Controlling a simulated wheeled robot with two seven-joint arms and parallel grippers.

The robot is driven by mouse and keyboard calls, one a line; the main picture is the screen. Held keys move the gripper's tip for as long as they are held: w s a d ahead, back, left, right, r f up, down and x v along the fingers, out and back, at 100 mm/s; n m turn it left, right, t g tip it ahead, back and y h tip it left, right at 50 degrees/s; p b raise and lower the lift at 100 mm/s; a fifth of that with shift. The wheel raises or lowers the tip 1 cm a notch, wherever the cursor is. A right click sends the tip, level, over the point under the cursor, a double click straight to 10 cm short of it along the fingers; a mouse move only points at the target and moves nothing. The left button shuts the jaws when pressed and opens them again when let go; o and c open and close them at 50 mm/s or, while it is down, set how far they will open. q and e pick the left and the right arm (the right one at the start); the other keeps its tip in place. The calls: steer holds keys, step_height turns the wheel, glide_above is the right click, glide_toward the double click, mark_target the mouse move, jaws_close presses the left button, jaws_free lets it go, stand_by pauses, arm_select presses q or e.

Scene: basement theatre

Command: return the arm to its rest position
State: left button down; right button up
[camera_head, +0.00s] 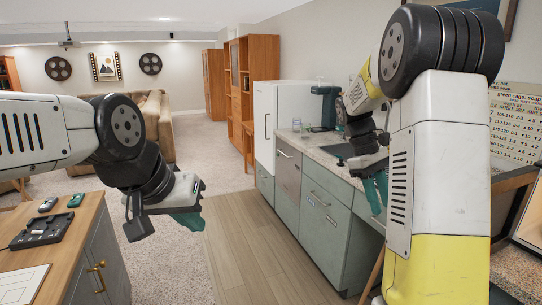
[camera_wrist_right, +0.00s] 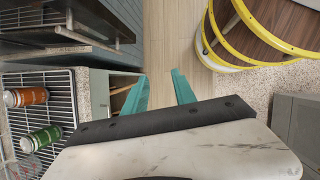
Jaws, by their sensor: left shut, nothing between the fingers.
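My left arm reaches in from the left in the head view, bent at the elbow. Its gripper (camera_head: 188,218), with teal fingers, is shut and empty, pointing down over the floor beside the wooden desk. My right arm stands bent at the right of the head view, its upper part white and yellow. Its gripper (camera_head: 375,190) hangs in front of the counter edge. In the right wrist view the two teal fingers of the right gripper (camera_wrist_right: 160,90) are apart, with only wood floor seen between them.
The grey-green counter (camera_head: 325,222) with a sink runs along the right. A white fridge (camera_head: 283,120) stands beyond it. The desk (camera_head: 62,235) with small items is at left. A wire rack (camera_wrist_right: 60,98) with cans lies left in the wrist view. The middle floor is clear.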

steer(key=s+a+r+m+t+y, duration=0.2)
steer(key=s+a+m+t+y, duration=0.1)
steer(key=s+a+t, duration=0.2)
steer(key=s+a+r+m+t+y, duration=0.2)
steer(key=s+a+r+m+t, duration=0.1)
steer(key=s+a, duration=0.5)
steer(key=s+t, duration=0.1)
steer(key=s, duration=0.2)
steer(key=shift+s+a+r+t+y, duration=0.35)
steer(key=shift+s+t+y, duration=0.05)
steer(key=shift+w, duration=0.1)
